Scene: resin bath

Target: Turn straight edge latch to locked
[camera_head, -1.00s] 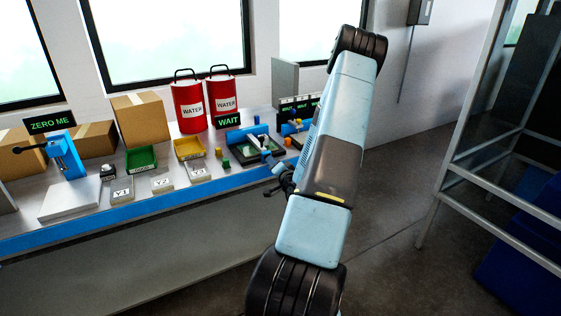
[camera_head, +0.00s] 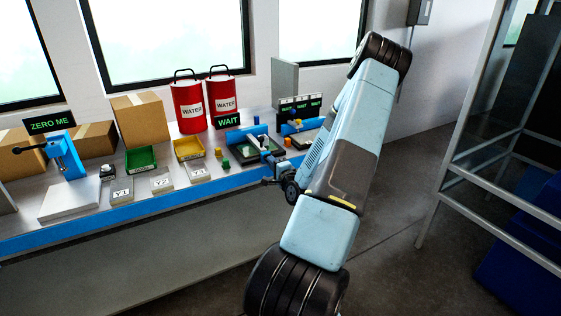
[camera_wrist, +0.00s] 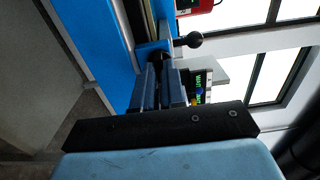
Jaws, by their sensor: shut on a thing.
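In the wrist view my gripper (camera_wrist: 162,86) points at the blue bench fixture (camera_wrist: 150,48). Its two dark fingers are close together, shut on a small dark part at the fixture's edge, which I take to be the straight edge latch (camera_wrist: 160,59); the fingers mostly hide it. A black ball-ended lever (camera_wrist: 190,40) sticks out to the right of the fixture. In the head view my gripper (camera_head: 269,180) is at the bench's front edge, just below a black tray (camera_head: 262,158) with a blue bar behind it. The latch's angle cannot be made out.
Green "WAIT" displays (camera_head: 228,122) stand behind the trays. Two red water cans (camera_head: 188,105), cardboard boxes (camera_head: 142,117), a green bin (camera_head: 141,159) and a yellow bin (camera_head: 188,148) fill the bench to the left. A metal-framed rack (camera_head: 436,185) stands right of my arm.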

